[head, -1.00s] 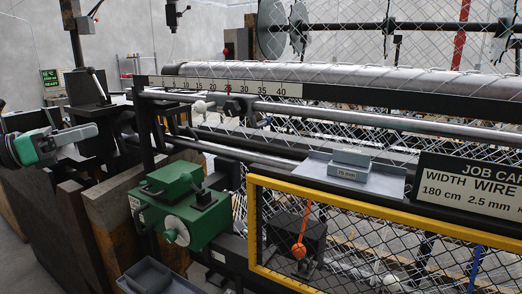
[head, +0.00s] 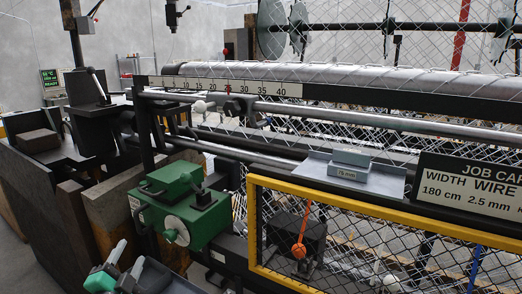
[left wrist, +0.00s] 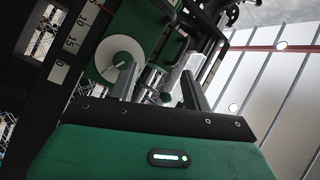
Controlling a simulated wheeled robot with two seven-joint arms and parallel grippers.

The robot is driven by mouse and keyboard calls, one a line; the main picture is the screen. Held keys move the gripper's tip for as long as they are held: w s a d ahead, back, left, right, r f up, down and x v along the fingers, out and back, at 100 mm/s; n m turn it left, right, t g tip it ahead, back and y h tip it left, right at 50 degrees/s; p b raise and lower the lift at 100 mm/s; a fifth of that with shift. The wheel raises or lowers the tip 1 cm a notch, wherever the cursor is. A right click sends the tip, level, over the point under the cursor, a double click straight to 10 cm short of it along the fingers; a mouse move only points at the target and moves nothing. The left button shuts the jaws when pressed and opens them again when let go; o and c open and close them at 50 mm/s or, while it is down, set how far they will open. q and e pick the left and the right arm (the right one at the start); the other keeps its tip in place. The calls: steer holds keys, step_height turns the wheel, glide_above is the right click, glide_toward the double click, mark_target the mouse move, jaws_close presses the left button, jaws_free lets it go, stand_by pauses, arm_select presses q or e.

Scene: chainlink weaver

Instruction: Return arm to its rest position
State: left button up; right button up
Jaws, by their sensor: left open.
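My left gripper (head: 131,251) is low at the bottom left of the head view, with its green and grey body partly cut off by the lower edge. Its two grey fingers are apart, with nothing seen between them. In the left wrist view the two fingers (left wrist: 160,72) stand apart above the green gripper body. The green machine box (head: 182,205) with a white dial is up and to the right of the gripper in the head view. The white dial (left wrist: 120,58) also shows in the left wrist view, behind the fingers. My right gripper is not in view.
A yellow-framed mesh guard (head: 380,240) fills the lower right. A grey tray (head: 310,168) with a small block sits on the machine. A brown block (head: 38,140) rests on the dark bench at the left. A numbered scale (head: 215,87) runs along the machine.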

arm_select(q)
steer(key=s+d+f+n+g+y, duration=0.1)
steer(key=s+f+n+g, duration=0.3)
steer(key=f, duration=0.4)
steer(key=s+d+f+n+g+y, duration=0.1)
steer(key=s+f+n+g, duration=0.15)
steer(key=s+f, duration=0.5)
steer(key=s+d+f+n+g+h, duration=0.1)
steer(key=s+d+f+n+g, duration=0.15)
steer(key=s+f+g, duration=0.55)
steer(key=s+d+f+n+g+h, duration=0.1)
steer(key=s+d+f+g+h, duration=0.2)
steer(key=s, duration=0.9)
step_height(320, 180, down, 31)
steer(key=y, duration=0.1)
steer(key=s+a+f+g, duration=0.1)
steer(key=s+a+f, duration=0.1)
steer(key=s+f, duration=1.6)
steer(key=shift+s+a+f+y, duration=0.3)
steer(key=shift+s+f, duration=0.1)
steer(key=shift+s, duration=0.35)
